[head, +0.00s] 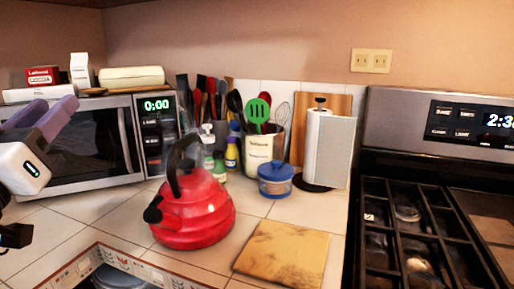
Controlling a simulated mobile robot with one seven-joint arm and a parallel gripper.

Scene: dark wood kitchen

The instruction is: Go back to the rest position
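My gripper (60,102) is at the left edge of the head view, in front of the microwave. Its two purple fingers point up and to the right, with a gap between them and nothing held. The white body of the gripper is partly cut off by the picture edge. A red kettle (194,212) with a black handle stands on the tiled counter to the right of my gripper, apart from it.
A microwave (84,148) stands at the back left. A blue-lidded jar (275,181), a utensil crock (262,153), a paper towel holder (328,150) and a wooden board (283,254) are on the counter. A gas stove (436,240) is at the right.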

